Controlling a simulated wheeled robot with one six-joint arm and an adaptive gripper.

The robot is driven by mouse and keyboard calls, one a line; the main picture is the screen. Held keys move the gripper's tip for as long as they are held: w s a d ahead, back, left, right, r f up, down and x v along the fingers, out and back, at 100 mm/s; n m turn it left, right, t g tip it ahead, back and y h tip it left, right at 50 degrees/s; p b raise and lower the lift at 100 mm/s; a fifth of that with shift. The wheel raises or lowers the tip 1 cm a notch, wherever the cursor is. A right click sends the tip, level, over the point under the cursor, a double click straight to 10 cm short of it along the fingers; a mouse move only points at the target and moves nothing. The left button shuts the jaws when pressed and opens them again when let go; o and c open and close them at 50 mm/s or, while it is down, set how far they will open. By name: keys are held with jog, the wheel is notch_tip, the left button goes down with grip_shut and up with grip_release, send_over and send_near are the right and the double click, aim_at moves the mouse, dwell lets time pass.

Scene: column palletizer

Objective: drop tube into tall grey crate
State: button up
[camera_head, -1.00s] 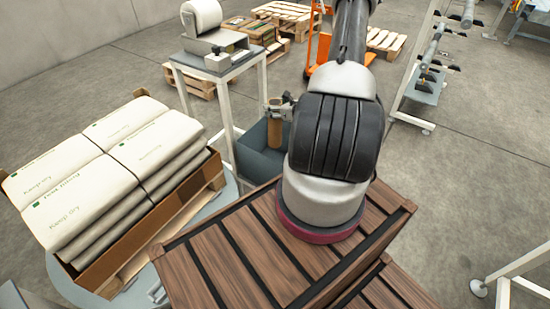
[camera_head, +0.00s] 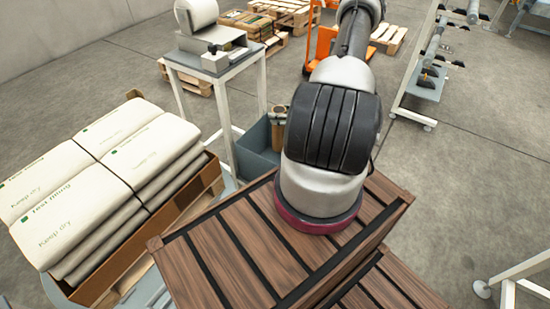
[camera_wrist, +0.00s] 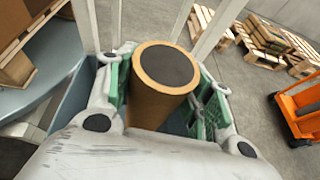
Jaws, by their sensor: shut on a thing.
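The brown cardboard tube (camera_wrist: 158,101) stands roughly upright between the green-padded fingers of my gripper (camera_wrist: 168,88), which is shut on it. Its dark round end faces the wrist camera. In the head view the tube (camera_head: 278,134) shows over the tall grey crate (camera_head: 252,157), beside my arm. The gripper is mostly hidden there behind my arm. The crate's blue-grey wall also shows in the wrist view (camera_wrist: 78,92). The tube's lower end is hidden, so I cannot tell how far it reaches into the crate.
A white-legged table (camera_head: 222,62) with a roll device stands just behind the crate. Stacked sacks (camera_head: 95,180) in a cardboard tray lie at left. A slatted brown wooden box (camera_head: 235,250) is in front. An orange pallet truck (camera_head: 322,45) and pallets stand behind.

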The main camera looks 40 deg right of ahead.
notch_tip(320, 180, down, 3)
dwell(0.3)
jog(key=o, duration=1.4)
jog(key=v, duration=1.2)
jog(key=shift+s+f, duration=0.1)
